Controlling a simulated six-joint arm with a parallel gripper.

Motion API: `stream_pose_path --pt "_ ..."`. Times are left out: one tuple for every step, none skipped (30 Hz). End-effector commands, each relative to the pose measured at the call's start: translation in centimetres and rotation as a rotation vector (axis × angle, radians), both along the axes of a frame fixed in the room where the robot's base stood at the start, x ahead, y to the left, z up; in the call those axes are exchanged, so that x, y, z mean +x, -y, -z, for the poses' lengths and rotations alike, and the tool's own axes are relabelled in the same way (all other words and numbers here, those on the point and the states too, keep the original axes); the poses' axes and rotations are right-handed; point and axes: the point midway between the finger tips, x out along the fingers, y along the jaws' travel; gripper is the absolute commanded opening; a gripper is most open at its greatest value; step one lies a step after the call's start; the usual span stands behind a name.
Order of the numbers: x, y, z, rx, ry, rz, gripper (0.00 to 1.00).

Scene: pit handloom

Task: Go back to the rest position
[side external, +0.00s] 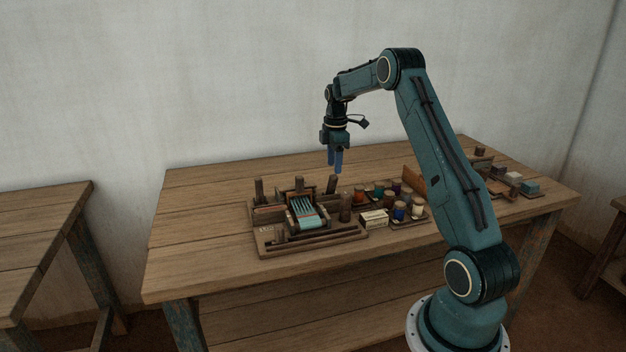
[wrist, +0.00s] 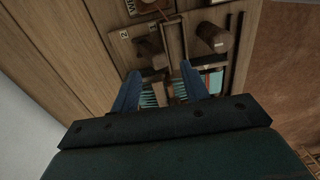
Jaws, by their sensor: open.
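My gripper (side external: 335,160) hangs pointing down above the back right part of the small loom, clear of it. Its two blue fingers are apart with nothing between them. In the wrist view, my gripper (wrist: 158,85) shows its fingers spread over the loom, covering part of the threads. The loom (side external: 305,213) is a wooden frame with pale and teal threads and a red line, standing on a wooden base on the workbench. In the wrist view, teal threads (wrist: 215,82) show beside the right finger, with wooden posts nearby.
The wooden workbench (side external: 200,210) has bare room left of the loom. Right of the loom stand several coloured jars (side external: 399,211) and a small pale box (side external: 374,219). Blocks (side external: 529,187) lie at the far right. Another table (side external: 40,215) stands at left.

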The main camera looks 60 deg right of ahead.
Motion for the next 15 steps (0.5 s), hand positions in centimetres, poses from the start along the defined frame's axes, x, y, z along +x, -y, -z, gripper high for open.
stream_pose_path --pt "0.0 -0.1 -0.1 -0.001 0.001 0.001 0.45" --pt "0.1 -0.2 -0.2 -0.001 0.001 0.002 0.45" --pt "0.1 -0.4 -0.4 -0.003 0.003 0.004 0.45" --pt "0.2 -0.6 -0.6 -0.004 0.004 0.006 0.45" --pt "0.2 -0.9 -0.9 -0.006 0.006 0.009 0.45" --pt "0.3 -1.3 -1.3 -0.009 0.011 0.016 0.45" --pt "0.4 -1.6 -1.7 -0.011 0.013 0.021 0.45" --pt "0.4 -2.1 -2.1 -0.014 0.017 0.027 0.45" --pt "0.5 -2.7 -2.7 -0.018 0.022 0.037 0.45" --pt "0.6 -3.3 -3.3 -0.021 0.027 0.044 0.45" --pt "0.7 -3.9 -3.8 -0.025 0.032 0.054 0.45" --pt "0.7 -4.7 -4.6 -0.03 0.04 0.066 0.45" --pt "0.8 -5.4 -5.2 -0.033 0.045 0.075 0.45" --pt "0.8 -6.1 -5.8 -0.036 0.052 0.087 0.45" --pt "0.7 -7.1 -6.6 -0.04 0.06 0.102 0.45"
